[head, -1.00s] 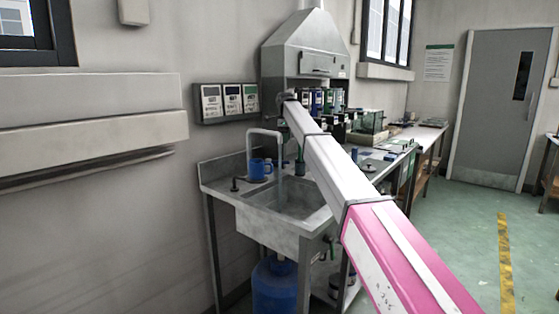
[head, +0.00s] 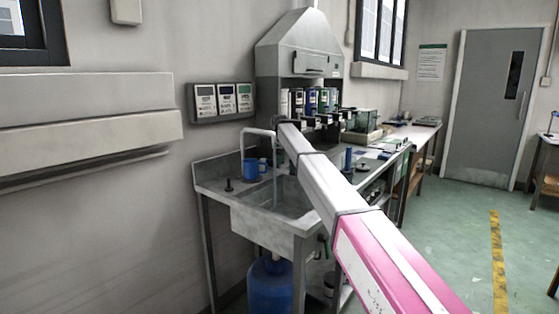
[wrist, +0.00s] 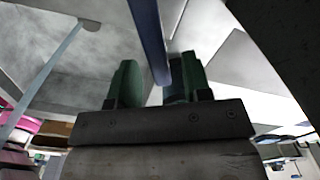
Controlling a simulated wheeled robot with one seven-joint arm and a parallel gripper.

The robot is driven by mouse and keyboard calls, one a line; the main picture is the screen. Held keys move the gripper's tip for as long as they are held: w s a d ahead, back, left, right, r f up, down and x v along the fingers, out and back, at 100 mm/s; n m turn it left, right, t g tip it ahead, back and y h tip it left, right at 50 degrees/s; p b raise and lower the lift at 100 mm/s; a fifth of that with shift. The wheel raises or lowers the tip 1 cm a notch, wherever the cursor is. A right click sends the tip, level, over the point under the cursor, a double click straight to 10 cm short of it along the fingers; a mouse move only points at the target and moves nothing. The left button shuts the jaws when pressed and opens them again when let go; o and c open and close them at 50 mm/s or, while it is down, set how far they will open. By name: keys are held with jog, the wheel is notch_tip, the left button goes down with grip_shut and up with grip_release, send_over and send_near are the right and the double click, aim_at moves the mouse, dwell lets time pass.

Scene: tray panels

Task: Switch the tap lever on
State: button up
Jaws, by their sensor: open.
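The tap's pale bent spout (head: 262,132) stands over the grey sink (head: 258,222) in the head view. A thin pale blue streak (head: 276,186), like running water, hangs from it and also shows in the wrist view (wrist: 45,72). In the wrist view my gripper (wrist: 156,70) is open, with a green finger on each side of a dark blue bar (wrist: 147,30). This bar looks like the tap lever; I cannot tell whether the fingers touch it. In the head view my arm hides the lever and most of my gripper.
A blue mug (head: 251,169) and a small black fitting (head: 229,186) are on the sink's rim. A blue drum (head: 270,287) stands below. A fume hood (head: 300,50) and a bench with bottles lie behind. Open floor (head: 440,225) is at right.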

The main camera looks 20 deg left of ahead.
grip_shut()
jog(key=shift+w+a+n, duration=0.2)
jog(key=shift+w+n, duration=0.85)
jog(key=shift+n, duration=0.45)
grip_release()
jog(key=shift+r, duration=0.1)
notch_tip(320, 180, up, 11)
